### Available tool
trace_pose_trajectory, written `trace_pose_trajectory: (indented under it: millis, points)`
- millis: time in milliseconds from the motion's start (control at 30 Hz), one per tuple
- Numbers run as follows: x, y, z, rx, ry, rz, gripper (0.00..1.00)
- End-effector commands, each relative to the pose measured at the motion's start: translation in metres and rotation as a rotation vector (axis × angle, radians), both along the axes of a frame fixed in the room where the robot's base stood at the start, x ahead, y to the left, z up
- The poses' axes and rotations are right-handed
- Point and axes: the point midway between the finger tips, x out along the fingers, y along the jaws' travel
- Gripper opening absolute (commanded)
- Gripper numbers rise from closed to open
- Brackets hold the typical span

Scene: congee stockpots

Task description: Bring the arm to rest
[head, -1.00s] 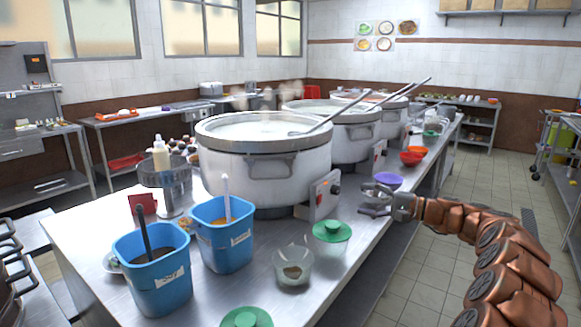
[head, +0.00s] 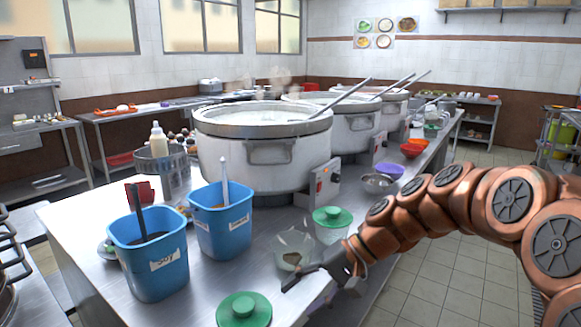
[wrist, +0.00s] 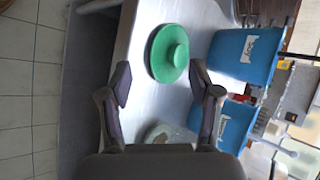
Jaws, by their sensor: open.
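My gripper (head: 306,288) is open and empty, over the front right edge of the steel counter (head: 215,275). In the wrist view its two fingers (wrist: 160,80) stand apart with nothing between them. A green lid (head: 244,309) lies on the counter to the left of my gripper; in the wrist view it lies just beyond the fingertips (wrist: 168,53). A clear bowl (head: 293,250) stands right behind my gripper in the head view. My copper arm reaches in from the right and partly hides the counter edge.
Two blue tubs (head: 155,262) (head: 221,222) stand left of my gripper. A clear container with a green lid (head: 332,217) is behind it. Large stockpots (head: 262,155) line the counter. A metal bowl (head: 377,184) and purple bowl (head: 390,170) stand farther back. Tiled floor (head: 425,275) is open at right.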

Motion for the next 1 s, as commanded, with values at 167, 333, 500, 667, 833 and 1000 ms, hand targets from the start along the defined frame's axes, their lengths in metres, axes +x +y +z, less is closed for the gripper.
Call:
trace_pose_trajectory:
  millis: [167, 333, 500, 667, 833, 1000]
  points:
    - [-0.064, -0.015, -0.038, -0.182, 0.008, 0.074, 0.63]
    - [-0.119, -0.044, -0.071, -0.361, 0.013, 0.128, 0.63]
    - [-0.169, -0.082, -0.102, -0.531, 0.022, 0.166, 0.63]
    - [-0.2, -0.111, -0.119, -0.644, 0.029, 0.185, 0.63]
    - [-0.224, -0.135, -0.131, -0.73, 0.037, 0.197, 0.63]
    - [-0.246, -0.154, -0.142, -0.801, 0.05, 0.207, 0.63]
